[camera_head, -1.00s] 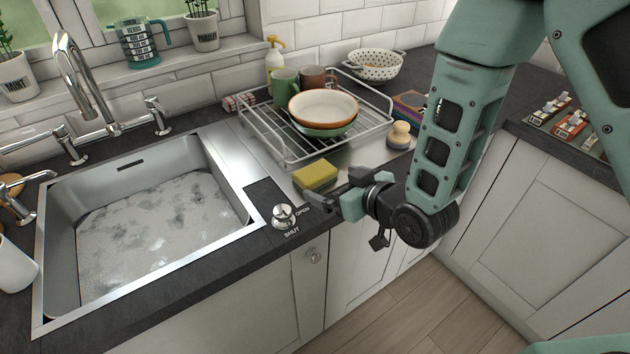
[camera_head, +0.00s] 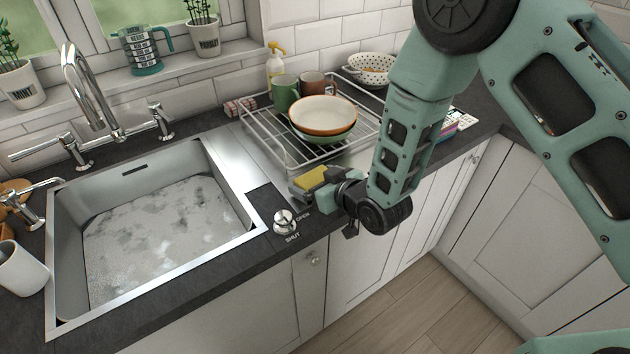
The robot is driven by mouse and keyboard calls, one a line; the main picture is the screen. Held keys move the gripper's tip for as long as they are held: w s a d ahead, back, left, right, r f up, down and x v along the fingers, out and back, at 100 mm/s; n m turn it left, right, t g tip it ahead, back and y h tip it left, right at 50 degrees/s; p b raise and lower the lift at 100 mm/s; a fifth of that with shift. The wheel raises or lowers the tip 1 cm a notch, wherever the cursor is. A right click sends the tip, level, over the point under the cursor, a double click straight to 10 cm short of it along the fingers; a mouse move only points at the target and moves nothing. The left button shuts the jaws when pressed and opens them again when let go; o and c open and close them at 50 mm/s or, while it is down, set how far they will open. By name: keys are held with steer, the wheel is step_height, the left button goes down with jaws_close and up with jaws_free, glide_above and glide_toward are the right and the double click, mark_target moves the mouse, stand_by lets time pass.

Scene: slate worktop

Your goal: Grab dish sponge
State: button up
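The dish sponge (camera_head: 311,179), yellow on top, lies on the metal drainer in front of the dish rack. My gripper (camera_head: 309,188) has come in from the right and is at the sponge. One dark finger runs along the sponge's near side and hides its lower part. The far finger is mostly hidden behind the sponge. I cannot tell whether the fingers press on it or stand open around it.
A wire dish rack (camera_head: 288,157) with a bowl (camera_head: 323,115) and mugs stands just behind. The sink (camera_head: 68,245) with sudsy water is at left. A drain knob (camera_head: 284,220) sits near the counter edge. A colander (camera_head: 370,69) is at the back.

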steer(key=c, duration=0.5)
